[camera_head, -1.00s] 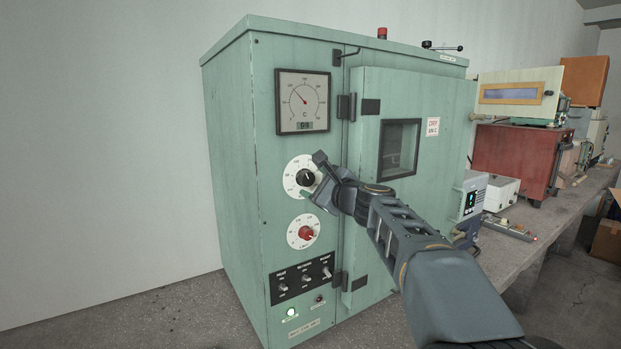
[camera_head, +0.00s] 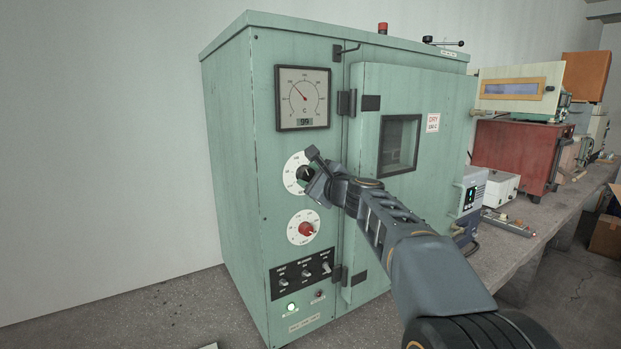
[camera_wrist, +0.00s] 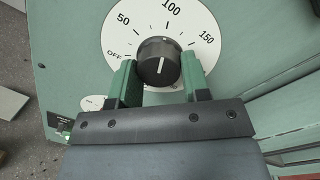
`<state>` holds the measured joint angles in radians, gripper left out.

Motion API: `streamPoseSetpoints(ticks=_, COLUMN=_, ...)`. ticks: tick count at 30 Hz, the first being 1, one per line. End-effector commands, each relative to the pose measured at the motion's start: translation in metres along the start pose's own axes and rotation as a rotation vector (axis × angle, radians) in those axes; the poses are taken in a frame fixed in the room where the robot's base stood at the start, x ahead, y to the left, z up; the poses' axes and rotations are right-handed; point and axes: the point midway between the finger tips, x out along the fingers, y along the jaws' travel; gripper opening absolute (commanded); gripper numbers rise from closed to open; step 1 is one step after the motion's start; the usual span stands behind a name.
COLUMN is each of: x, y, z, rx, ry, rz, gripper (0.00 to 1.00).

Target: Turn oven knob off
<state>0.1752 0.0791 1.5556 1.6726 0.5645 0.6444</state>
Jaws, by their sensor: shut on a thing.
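The tall green oven (camera_head: 232,170) stands on the bench. Its upper black knob (camera_head: 304,173) sits on a white dial (camera_head: 292,168), partly hidden by my gripper (camera_head: 310,178). In the wrist view the knob (camera_wrist: 158,62) is between the two green fingers of my gripper (camera_wrist: 159,80), which are shut on its sides. The dial (camera_wrist: 143,18) there reads OFF at left, then 50, 100 and 150 clockwise. A white line on the knob runs nearly vertical, towards the part of the dial near 100.
A red knob (camera_head: 306,229) on its own dial sits below, above a black switch panel (camera_head: 301,272) and a lit green lamp (camera_head: 291,307). The gauge (camera_head: 303,97) is above. The oven door (camera_head: 428,100) is right, behind my arm.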

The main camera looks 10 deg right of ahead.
Motion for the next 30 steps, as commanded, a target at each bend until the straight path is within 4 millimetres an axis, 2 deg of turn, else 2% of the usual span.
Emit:
streamPoseSetpoints(ticks=1, x=0.0000, y=0.0002, z=0.0000, rx=0.000, ry=0.000, rz=0.000, gripper=0.29)
streamPoseSetpoints(ticks=4, x=0.0000, y=0.0002, z=0.0000, rx=0.000, ry=0.000, rz=0.001, gripper=0.20)
streamPoseSetpoints(ticks=14, x=0.0000, y=0.0014, z=-0.0014, rx=-0.061, ry=0.002, rz=0.003, gripper=0.19)
streamPoseSetpoints(ticks=30, x=0.0001, y=0.0016, z=-0.0023, rx=-0.523, ry=0.026, rz=0.027, gripper=0.19)
